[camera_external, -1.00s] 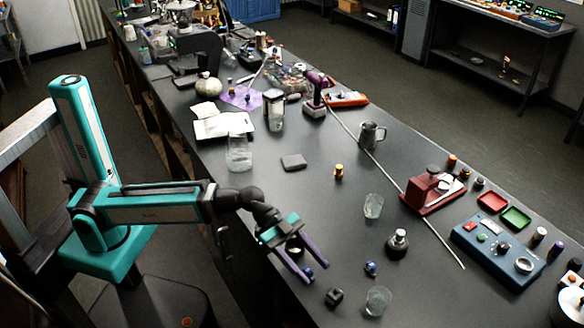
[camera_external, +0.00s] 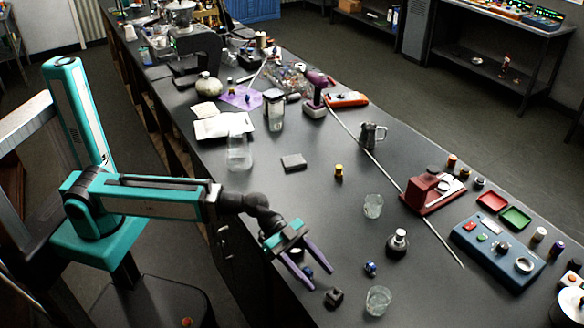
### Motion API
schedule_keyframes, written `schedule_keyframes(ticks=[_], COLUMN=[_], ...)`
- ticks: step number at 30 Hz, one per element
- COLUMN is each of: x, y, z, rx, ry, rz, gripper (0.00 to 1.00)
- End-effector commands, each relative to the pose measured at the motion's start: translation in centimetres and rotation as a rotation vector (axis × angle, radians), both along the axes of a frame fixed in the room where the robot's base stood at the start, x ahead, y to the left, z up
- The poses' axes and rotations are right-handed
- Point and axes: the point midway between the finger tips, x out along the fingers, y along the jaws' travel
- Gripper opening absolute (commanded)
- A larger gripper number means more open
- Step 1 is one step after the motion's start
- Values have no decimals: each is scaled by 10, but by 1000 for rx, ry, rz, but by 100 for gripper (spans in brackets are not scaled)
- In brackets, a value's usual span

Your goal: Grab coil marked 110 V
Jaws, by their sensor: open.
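My gripper (camera_external: 322,277) is open and low over the near edge of the long dark bench, its two purple fingers pointing to the lower right. A small blue coil-like part (camera_external: 308,271) shows between the fingers, and I cannot tell whether they touch it. Another small blue part (camera_external: 371,268) stands to the right of the fingertips. A yellow coil-like part (camera_external: 339,171) stands farther back. No 110 V marking is legible on any of them.
A black block (camera_external: 333,297) lies just beyond the fingertips. A blue panel box (camera_external: 497,252) and a red device (camera_external: 432,192) are farther right. The bench middle is mostly clear.

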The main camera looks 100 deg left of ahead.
Motion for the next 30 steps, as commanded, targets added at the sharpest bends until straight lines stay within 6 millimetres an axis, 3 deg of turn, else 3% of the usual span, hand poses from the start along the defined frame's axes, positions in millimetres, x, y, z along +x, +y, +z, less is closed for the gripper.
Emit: schedule_keyframes(ticks=[6,23,30], x=[19,24,39], y=[-11,-14,-23], z=[-8,-11,-17], rx=[0,0,-1], ry=[0,1,2], rz=[-1,-1,-1], gripper=[50,50,50])
